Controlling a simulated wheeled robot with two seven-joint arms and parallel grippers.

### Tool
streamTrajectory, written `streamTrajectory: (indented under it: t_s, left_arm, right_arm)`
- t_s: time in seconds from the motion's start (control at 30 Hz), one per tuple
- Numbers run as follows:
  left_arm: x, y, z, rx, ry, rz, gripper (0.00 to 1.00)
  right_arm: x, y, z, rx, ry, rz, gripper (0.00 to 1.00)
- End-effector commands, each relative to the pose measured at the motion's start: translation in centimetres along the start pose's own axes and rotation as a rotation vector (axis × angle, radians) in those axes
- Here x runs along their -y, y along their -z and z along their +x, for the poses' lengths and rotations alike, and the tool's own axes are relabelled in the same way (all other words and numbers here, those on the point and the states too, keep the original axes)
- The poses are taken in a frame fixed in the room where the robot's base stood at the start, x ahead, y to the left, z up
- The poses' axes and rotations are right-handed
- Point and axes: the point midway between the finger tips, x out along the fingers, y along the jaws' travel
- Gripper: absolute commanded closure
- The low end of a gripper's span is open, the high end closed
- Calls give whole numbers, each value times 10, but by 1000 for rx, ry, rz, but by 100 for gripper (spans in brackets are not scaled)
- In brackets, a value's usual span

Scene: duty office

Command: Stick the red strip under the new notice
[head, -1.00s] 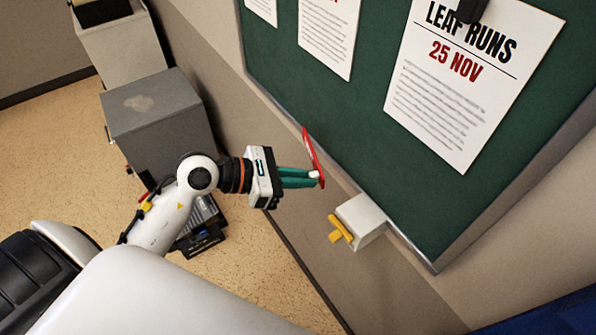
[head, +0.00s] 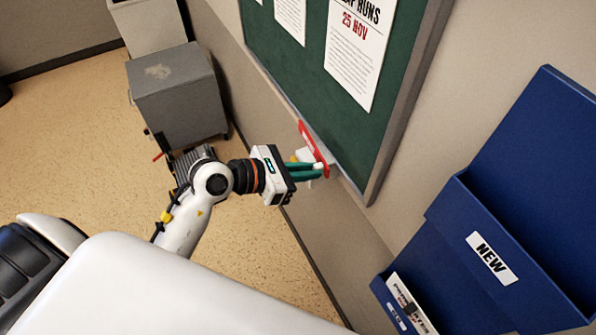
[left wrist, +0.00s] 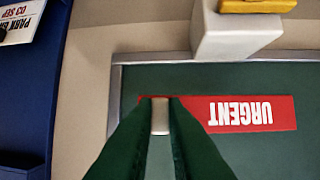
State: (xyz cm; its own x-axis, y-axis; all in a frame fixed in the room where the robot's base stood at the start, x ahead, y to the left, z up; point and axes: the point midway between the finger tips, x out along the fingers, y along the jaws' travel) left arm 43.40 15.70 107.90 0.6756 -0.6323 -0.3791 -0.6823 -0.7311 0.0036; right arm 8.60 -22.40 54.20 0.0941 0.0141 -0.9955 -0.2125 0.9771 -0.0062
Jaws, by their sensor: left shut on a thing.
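My left gripper (head: 317,171) is shut on the red strip (head: 311,145) near one end. In the left wrist view the strip (left wrist: 200,112) reads "URGENT" upside down and sticks out to the right from between the fingertips (left wrist: 160,116). It overlaps the lower part of the green board (head: 312,93); I cannot tell whether it touches the board. The notice headed "RUNS, 25 NOV" (head: 352,66) hangs on the board above and right of the strip in the head view. My right gripper is not in view.
A white box (left wrist: 232,36) with a yellow tab (left wrist: 256,5) sits at the board's frame, partly behind my gripper in the head view. A blue wall holder (head: 450,210) labelled "NEW" is at right, with a paper (head: 408,303) low in it. A grey cabinet (head: 175,105) stands left.

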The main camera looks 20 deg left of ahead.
Motion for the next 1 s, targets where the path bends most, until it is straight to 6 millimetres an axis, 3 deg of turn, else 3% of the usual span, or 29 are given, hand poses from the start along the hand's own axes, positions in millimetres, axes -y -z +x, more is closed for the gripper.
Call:
streamTrajectory:
  t_s: [0.5, 1.0]
  left_arm:
    - [5, 21, 48, 0, 0, 1, 100]
    - [5, 22, 53, -1, -1, 1, 100]
  right_arm:
    - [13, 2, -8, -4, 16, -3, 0]
    - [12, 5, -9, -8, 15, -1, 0]
